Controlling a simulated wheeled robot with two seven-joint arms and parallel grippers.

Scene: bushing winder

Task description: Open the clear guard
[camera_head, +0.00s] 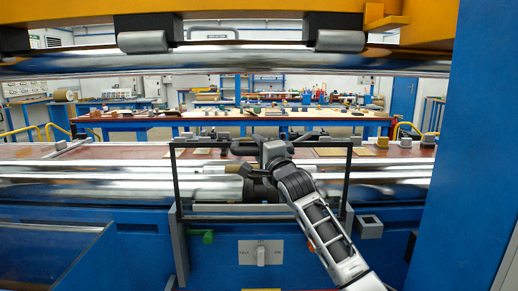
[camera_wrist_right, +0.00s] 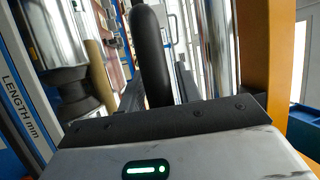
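The clear guard (camera_head: 174,175) is a see-through panel in a thin dark frame. It stands roughly upright in front of the shiny rollers in the head view. My right arm comes in from the lower right and crosses the guard's area. My right gripper (camera_head: 243,149) is near the guard's top bar, around its middle. I cannot tell whether it touches the bar or whether its fingers are open. In the right wrist view a dark rounded upright piece (camera_wrist_right: 150,55) stands before the wrist and hides part of the scene. My left gripper is not in view.
A blue front panel carries a switch plate (camera_head: 247,252) and a green handle (camera_head: 207,237) below the guard. A blue column (camera_head: 475,150) closes off the right side. A long roller (camera_head: 230,61) and yellow beam (camera_head: 240,28) run overhead. Benches stand behind.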

